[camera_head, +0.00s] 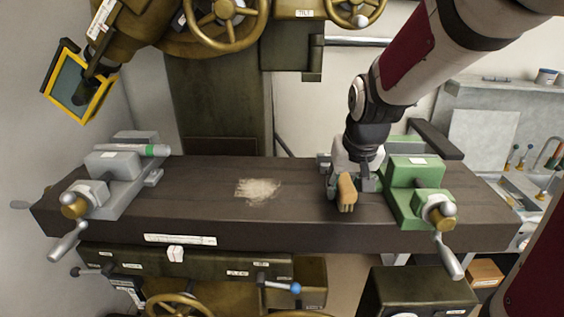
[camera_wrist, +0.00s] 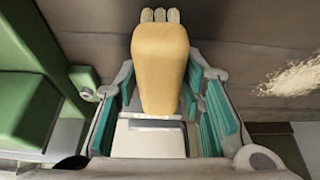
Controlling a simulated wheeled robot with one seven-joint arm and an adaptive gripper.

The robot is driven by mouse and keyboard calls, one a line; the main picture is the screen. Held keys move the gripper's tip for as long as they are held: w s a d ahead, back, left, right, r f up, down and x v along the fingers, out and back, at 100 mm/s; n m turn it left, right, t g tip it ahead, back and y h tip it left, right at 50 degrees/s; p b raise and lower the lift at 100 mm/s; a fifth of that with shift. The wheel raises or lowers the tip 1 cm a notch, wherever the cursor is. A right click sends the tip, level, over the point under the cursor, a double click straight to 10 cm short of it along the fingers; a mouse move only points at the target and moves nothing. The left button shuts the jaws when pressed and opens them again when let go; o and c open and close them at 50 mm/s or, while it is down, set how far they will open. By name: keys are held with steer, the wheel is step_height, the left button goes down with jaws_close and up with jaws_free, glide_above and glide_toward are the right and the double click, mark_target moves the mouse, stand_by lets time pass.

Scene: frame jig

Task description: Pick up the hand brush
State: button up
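The hand brush (camera_wrist: 160,70) has a rounded tan wooden handle, with a pale section below it in the wrist view. In the head view the handle (camera_head: 347,192) shows on the dark bench top, just left of the green vise. My gripper (camera_wrist: 161,88) is down at the brush, with one teal-padded finger on each side of it. Narrow gaps show between the pads and the handle, so the gripper looks open around the brush. In the head view my gripper (camera_head: 352,178) hides part of the brush.
The green vise (camera_head: 408,188) stands close on the right of my gripper. A grey vise (camera_head: 113,170) sits at the bench's left end. A pile of pale shavings (camera_head: 258,189) lies mid-bench on the dark bench top (camera_head: 205,200). The bench between the grey vise and the brush is otherwise clear.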

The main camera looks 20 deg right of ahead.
mark_target(345, 180)
jaws_close()
steer(key=shift+r, duration=0.1)
step_height(345, 180, up, 10)
steer(key=shift+r, duration=0.2)
steer(key=shift+c, duration=1.6)
jaws_free()
steer(key=shift+c, duration=0.5)
